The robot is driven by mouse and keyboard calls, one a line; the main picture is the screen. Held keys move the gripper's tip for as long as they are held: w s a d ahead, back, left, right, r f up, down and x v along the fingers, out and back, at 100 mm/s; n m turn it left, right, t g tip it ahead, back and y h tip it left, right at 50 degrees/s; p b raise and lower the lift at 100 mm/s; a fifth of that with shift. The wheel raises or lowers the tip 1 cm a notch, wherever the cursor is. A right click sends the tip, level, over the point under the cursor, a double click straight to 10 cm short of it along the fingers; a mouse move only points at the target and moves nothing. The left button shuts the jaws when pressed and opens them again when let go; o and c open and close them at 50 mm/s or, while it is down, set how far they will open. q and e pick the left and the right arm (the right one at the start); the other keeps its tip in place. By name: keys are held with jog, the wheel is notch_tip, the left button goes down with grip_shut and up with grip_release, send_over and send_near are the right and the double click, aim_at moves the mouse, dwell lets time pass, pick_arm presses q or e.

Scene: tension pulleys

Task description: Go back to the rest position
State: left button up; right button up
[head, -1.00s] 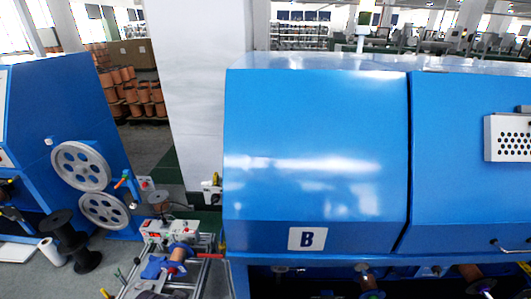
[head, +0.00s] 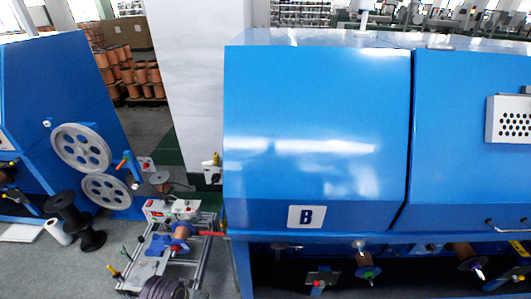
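Neither of my grippers shows in the head view, so I cannot see whether they are open or shut. In front of me stands a large blue machine (head: 310,125) with a panel marked B (head: 306,216). Below its cover, in a dark opening, are pulleys and spools, among them one with a green rim (head: 366,270) and a copper-coloured one (head: 466,258) to its right.
A metal frame bench (head: 160,250) with a copper spool stands left of the machine. Black spools (head: 75,222) and a white roll (head: 56,232) stand on the floor at left. Another blue machine with grey wheels (head: 82,149) is far left. A white pillar (head: 200,80) rises behind.

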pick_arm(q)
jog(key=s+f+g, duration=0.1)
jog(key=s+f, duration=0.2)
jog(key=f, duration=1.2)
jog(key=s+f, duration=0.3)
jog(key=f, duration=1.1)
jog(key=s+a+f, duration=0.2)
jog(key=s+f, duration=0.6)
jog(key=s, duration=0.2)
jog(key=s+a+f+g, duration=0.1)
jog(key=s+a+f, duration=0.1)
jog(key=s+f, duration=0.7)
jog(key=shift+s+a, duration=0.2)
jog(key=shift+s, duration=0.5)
